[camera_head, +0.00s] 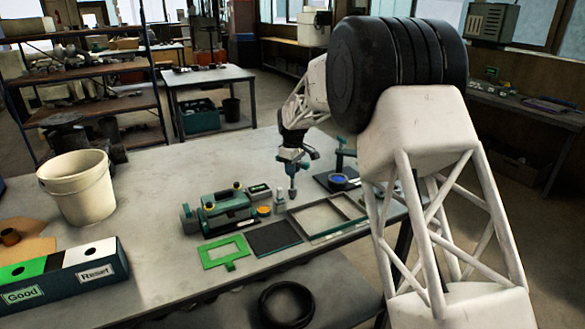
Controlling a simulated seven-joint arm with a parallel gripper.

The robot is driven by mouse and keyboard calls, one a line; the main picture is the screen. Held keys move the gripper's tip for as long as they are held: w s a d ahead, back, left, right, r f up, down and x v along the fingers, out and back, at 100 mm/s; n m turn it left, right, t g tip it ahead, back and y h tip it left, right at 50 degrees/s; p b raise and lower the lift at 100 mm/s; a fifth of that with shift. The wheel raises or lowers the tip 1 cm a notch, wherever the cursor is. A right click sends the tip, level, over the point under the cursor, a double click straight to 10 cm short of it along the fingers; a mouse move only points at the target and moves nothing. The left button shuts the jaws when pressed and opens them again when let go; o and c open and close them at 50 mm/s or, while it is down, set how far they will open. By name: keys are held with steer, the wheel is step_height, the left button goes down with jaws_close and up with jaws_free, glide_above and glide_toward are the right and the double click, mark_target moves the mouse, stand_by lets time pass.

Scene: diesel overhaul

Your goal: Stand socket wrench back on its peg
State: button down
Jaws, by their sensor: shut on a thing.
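My gripper (291,163) is above the far middle of the workbench, pointing down. It is shut on a slim grey tool that hangs upright below the fingers, which looks like the socket wrench (292,186). Its lower end appears a little above the bench or just level with it; I cannot tell the exact gap. Just left of the wrench stands a small grey upright piece (280,197) on the bench, possibly the peg. It is too small to make out clearly, and I cannot tell whether the wrench touches it.
A teal pump-like unit (222,211) stands left of the gripper, with a small orange cap (264,211) beside it. A blue disc (338,181) sits right.

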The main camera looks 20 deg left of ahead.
steer(key=shift+f, duration=0.6)
steer(key=shift+f, duration=0.2)
steer(key=shift+c, duration=1.9)
jaws_free()
steer(key=shift+r, duration=0.1)
steer(key=shift+r, duration=4.35)
